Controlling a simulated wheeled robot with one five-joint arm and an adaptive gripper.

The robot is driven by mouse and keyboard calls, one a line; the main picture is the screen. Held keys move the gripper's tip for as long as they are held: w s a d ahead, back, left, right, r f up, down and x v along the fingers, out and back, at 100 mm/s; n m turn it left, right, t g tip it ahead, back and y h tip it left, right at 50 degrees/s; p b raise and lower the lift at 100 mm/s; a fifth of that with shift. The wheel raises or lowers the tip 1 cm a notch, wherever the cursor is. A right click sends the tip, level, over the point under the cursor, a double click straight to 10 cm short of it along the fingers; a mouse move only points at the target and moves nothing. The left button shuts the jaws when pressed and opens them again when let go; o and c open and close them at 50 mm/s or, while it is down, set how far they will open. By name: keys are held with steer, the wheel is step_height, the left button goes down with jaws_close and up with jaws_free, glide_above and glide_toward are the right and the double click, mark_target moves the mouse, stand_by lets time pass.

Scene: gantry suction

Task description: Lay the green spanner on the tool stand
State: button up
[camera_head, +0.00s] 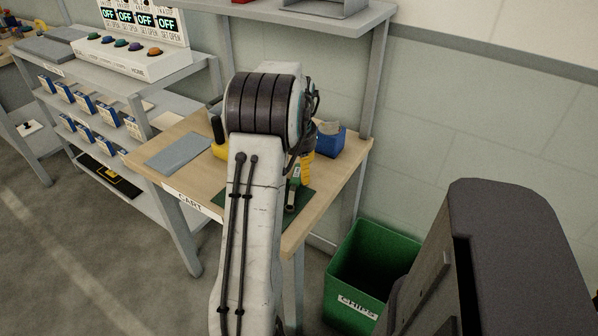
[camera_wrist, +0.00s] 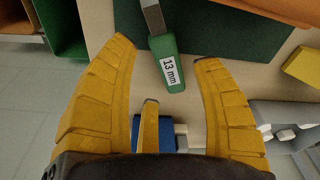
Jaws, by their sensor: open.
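The green spanner (camera_wrist: 166,66) shows in the wrist view, with a green handle labelled "13 mm" and a grey metal shaft running off the top edge. It also shows in the head view (camera_head: 294,181), just right of my arm. In the head view my arm hides most of the gripper. I cannot pick out the tool stand with certainty in either view.
A wooden cart (camera_head: 184,128) carries a grey plate (camera_head: 180,153), a dark green mat (camera_head: 302,201) and a blue container (camera_head: 329,141). A green chips bin (camera_head: 365,270) stands on the floor at right. Shelves with a button panel (camera_head: 140,60) stand at left.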

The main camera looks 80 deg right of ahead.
mark_target(299, 180)
step_height(299, 180, up, 10)
steer(key=a+p, duration=0.1)
steer(key=shift+s+a+f, duration=0.15)
steer(key=shift+f, duration=0.05)
